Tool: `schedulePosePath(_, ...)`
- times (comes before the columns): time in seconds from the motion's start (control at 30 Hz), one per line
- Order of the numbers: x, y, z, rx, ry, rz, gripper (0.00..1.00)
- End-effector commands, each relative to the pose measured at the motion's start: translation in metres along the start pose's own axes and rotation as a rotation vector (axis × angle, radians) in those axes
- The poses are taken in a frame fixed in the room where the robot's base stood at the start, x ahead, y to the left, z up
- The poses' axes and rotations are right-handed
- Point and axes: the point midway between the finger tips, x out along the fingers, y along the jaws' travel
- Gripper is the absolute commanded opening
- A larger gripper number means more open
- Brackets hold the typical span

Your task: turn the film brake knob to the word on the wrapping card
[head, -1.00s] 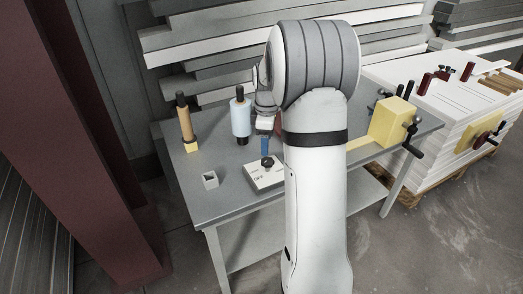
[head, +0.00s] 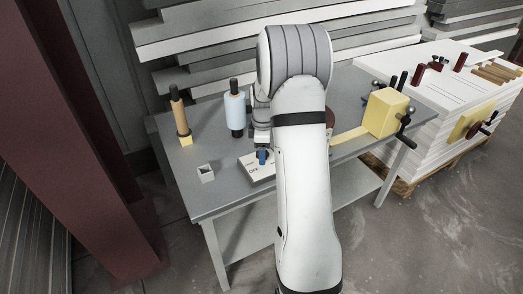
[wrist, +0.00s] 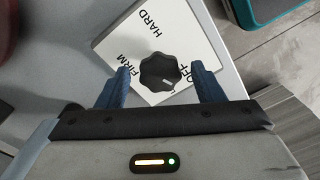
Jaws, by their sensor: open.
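The black film brake knob (wrist: 161,70) sits on a white plate (wrist: 125,38) lettered HARD, FIRM and OFF. A pale mark on the knob points down and right in the wrist view, roughly toward OFF. My gripper (wrist: 160,80) is open, with one blue finger on each side of the knob; I cannot tell whether they touch it. In the head view the plate (head: 251,163) lies on the grey table, and a blue finger of my gripper (head: 262,157) hides the knob. I cannot make out a wrapping card with a readable word.
An orange-brown roll (head: 178,112) and a pale blue roll (head: 235,112) stand behind. A yellow block (head: 385,112) with black handles is at the table's right end. The table's front left is clear.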

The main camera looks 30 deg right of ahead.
Motion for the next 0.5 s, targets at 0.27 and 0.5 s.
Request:
schedulePosePath(0.27, -0.0003, 0.0001, 0.0004, 0.001, 0.0, 0.0, 0.42)
schedulePosePath(0.5, -0.0004, 0.0001, 0.0006, 0.001, 0.0, 0.0, 0.23)
